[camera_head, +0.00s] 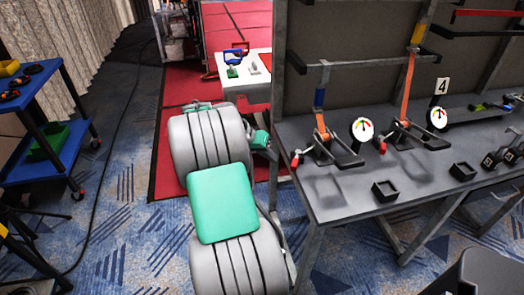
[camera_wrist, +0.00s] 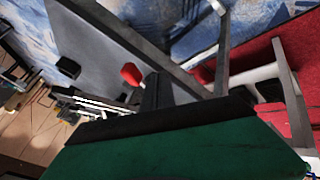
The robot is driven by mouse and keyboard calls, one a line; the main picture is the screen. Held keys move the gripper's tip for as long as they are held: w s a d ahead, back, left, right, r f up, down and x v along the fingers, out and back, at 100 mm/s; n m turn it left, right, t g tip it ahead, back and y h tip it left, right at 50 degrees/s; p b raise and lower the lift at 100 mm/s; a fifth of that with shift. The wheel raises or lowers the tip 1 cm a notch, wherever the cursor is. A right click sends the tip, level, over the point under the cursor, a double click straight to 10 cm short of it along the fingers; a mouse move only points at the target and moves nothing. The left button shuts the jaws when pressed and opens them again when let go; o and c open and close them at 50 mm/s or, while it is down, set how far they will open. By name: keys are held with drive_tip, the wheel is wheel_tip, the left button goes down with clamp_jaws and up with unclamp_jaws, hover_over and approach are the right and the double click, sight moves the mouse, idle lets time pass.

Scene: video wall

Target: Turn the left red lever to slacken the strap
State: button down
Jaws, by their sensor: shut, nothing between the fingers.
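The left red lever (camera_head: 296,160) sticks out from the front of a dark ratchet mount (camera_head: 338,150) on the grey workbench. An orange strap (camera_head: 321,121) with a blue upper part runs up from this mount to a bar. In the wrist view a red knob (camera_wrist: 131,74), seemingly the left lever's, lies just left of my gripper's dark fingers (camera_wrist: 156,90). The fingers are shut and empty. I cannot tell whether they touch the knob.
A second red lever (camera_head: 382,146) and orange strap (camera_head: 407,85) stand to the right. Two round dials (camera_head: 362,130) stand by the mounts. A small black box (camera_head: 385,191) sits near the bench (camera_head: 345,203) edge. A blue cart (camera_head: 62,170) stands far left.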

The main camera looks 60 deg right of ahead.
sight(297, 162)
drive_tip(key=s, duration=0.1)
drive_tip(key=s+d, duration=0.1)
drive_tip(key=s, duration=0.1)
drive_tip(key=s+f, duration=0.1)
drive_tip(key=shift+s+d, duration=0.2)
drive_tip(key=shift+d, duration=0.15)
drive_tip(key=shift+s, duration=0.1)
drive_tip(key=s+n+t+h, duration=0.1)
drive_tip(key=s+n+t, duration=0.1)
drive_tip(key=s+n, duration=0.1)
drive_tip(key=shift+s+n, duration=0.1)
drive_tip(key=shift+n, duration=0.4)
drive_tip(key=s+n+t, duration=0.1)
drive_tip(key=s+d+n+t, duration=0.1)
drive_tip(key=n, duration=0.1)
drive_tip(key=shift+s+t, duration=0.3)
drive_tip(key=shift+w+n, duration=0.25)
drive_tip(key=shift+n, duration=0.05)
drive_tip(key=shift+w+d, duration=0.1)
drive_tip(key=shift+w, duration=0.65)
